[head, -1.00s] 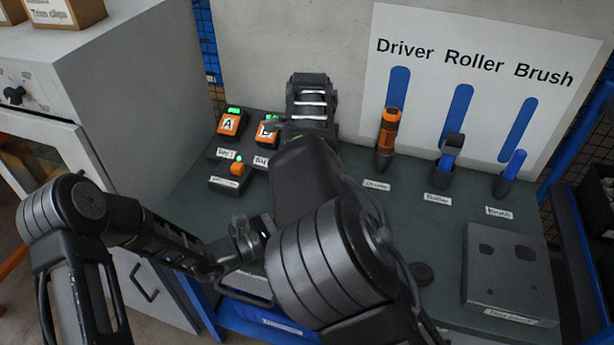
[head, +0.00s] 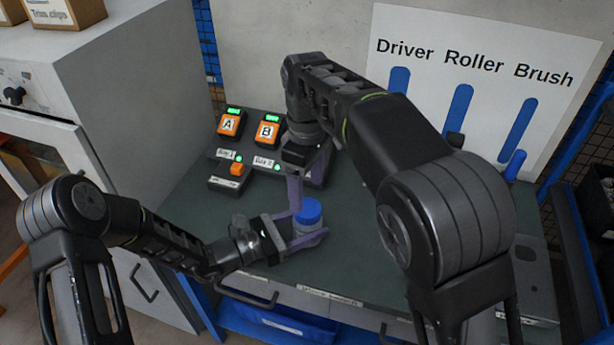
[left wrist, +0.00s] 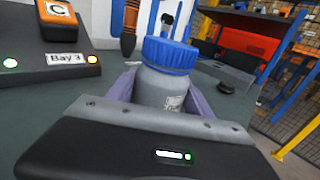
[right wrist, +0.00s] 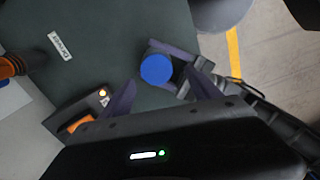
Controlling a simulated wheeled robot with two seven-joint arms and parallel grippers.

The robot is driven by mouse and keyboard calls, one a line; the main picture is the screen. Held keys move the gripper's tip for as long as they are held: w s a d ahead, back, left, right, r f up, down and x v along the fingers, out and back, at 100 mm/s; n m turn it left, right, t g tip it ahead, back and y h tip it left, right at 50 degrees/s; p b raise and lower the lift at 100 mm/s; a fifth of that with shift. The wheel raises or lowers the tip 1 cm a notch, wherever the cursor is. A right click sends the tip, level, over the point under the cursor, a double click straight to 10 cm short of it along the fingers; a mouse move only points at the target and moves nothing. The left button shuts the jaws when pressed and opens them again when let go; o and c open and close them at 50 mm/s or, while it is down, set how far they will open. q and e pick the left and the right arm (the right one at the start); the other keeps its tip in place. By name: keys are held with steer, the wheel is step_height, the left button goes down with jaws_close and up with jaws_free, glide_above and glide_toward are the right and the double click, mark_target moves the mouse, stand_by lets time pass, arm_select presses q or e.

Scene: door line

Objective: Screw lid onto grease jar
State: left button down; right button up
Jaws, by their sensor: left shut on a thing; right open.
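The grease jar (head: 304,230) stands upright at the table's front edge. It is grey with a label and has a blue ribbed lid (head: 308,211) on its top. My left gripper (head: 303,240) is shut around the jar body below the lid; the left wrist view shows a purple finger on each side of the jar (left wrist: 162,90). How tightly the lid is seated cannot be told. My right gripper (head: 310,185) is open and points down above the lid. In the right wrist view the lid (right wrist: 156,69) lies ahead of its spread fingers, with nothing between them.
Orange units A (head: 230,124) and B (head: 267,131) stand on bay bases behind the jar. A grey block (head: 535,285) is at the right. A black round piece (left wrist: 227,87) lies on the table.

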mark_target(307, 207)
steer(key=n, duration=0.2)
steer(key=r+n, duration=0.1)
steer(key=n, duration=0.1)
steer(key=r+n, duration=0.1)
steer(key=n, duration=0.1)
steer(key=shift+w+t, duration=0.2)
steer(key=shift+t, duration=0.1)
steer(key=shift+f, duration=4.05)
steer(key=shift+c, duration=0.2)
